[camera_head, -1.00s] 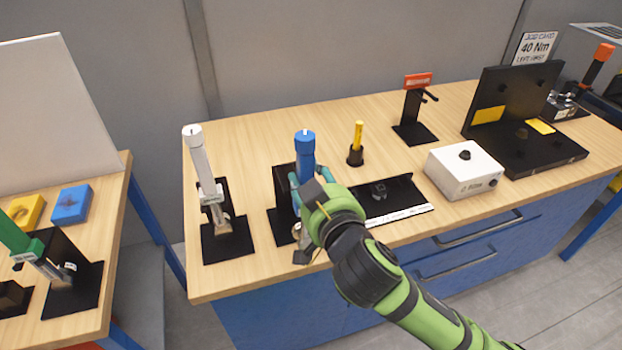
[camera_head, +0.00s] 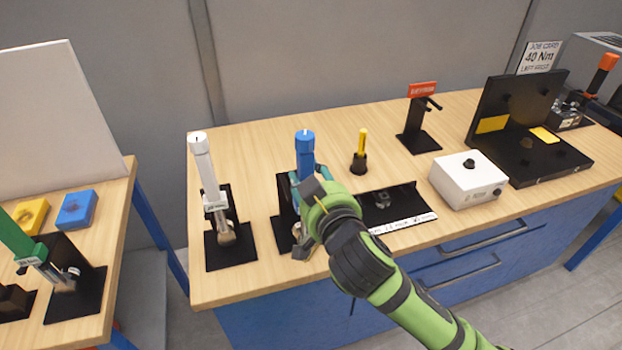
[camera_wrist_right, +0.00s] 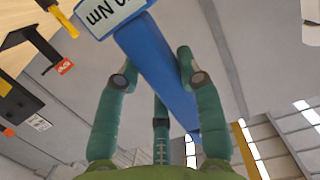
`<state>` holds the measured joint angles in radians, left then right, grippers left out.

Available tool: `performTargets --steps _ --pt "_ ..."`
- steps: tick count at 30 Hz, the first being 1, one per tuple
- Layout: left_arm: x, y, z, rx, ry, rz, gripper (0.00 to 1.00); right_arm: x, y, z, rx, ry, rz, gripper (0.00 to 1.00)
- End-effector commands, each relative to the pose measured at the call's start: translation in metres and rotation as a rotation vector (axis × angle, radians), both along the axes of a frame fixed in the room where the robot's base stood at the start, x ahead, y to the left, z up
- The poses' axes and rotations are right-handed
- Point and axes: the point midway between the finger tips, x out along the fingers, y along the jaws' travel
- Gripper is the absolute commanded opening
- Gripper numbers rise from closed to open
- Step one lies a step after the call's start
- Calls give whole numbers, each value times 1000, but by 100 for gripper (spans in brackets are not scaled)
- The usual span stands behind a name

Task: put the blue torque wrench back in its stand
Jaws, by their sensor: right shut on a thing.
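The blue torque wrench (camera_head: 305,152) stands upright, handle up, at the black stand (camera_head: 283,228) between the white wrench and the yellow-handled tool. My right gripper (camera_head: 300,185) is shut on the blue wrench below its handle top. In the right wrist view the blue wrench (camera_wrist_right: 155,65) passes between the teal fingers (camera_wrist_right: 157,85), with a white label reading "Nm" on it. My gripper and arm hide the wrench's lower end and part of the stand, so I cannot tell how fully it is seated. My left gripper is not in view.
A white-handled wrench (camera_head: 207,175) stands in its own stand to the left. A yellow-handled tool (camera_head: 362,150), a black tray (camera_head: 405,215) and a white box (camera_head: 468,180) are to the right. A green wrench (camera_head: 28,240) is on the left table.

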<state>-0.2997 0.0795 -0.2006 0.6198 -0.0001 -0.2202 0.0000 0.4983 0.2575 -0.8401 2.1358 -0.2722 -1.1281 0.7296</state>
Motion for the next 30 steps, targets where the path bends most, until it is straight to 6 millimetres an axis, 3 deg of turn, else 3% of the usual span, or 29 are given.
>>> performTargets --steps 30 --pt "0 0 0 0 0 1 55 25 8 6 5 -12 1 0"
